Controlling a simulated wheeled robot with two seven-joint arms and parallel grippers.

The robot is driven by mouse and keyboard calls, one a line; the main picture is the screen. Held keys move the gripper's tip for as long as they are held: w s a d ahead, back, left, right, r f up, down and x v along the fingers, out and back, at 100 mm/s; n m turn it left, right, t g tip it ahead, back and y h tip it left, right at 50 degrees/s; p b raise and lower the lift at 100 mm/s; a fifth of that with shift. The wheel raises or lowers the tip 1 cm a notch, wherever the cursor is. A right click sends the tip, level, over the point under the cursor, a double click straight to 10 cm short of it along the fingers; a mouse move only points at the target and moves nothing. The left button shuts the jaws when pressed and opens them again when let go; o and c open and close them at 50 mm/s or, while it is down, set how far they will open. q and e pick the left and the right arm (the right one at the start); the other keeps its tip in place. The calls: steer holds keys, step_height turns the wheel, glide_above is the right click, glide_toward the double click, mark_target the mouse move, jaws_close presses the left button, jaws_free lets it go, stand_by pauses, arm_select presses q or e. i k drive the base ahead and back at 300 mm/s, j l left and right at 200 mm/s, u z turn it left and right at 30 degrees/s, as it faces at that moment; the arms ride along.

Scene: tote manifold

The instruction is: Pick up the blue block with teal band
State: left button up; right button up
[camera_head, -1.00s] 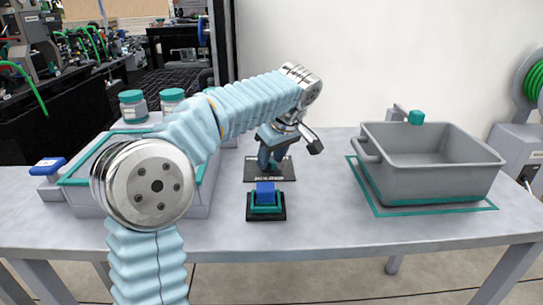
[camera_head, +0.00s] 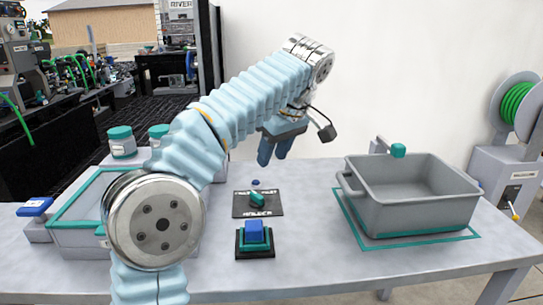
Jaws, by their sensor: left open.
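The blue block with a teal band (camera_head: 254,232) sits upright in a black square holder on the table, front middle. My left gripper (camera_head: 273,162) hangs above the table, behind the block and higher than it, fingers pointing down. It is open, with nothing visible between the fingers, and apart from the block. My right gripper is not in view.
A dark plate (camera_head: 242,206) with a teal knob (camera_head: 258,200) lies just behind the block. A grey tote (camera_head: 415,205) stands at right on a teal-outlined area. A teal-edged tray (camera_head: 75,240) is at left, partly behind my arm, with jars (camera_head: 122,142) behind it.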

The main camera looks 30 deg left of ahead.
mark_target(253, 231)
steer(key=k+l, duration=0.7)
steer(key=k, duration=0.2)
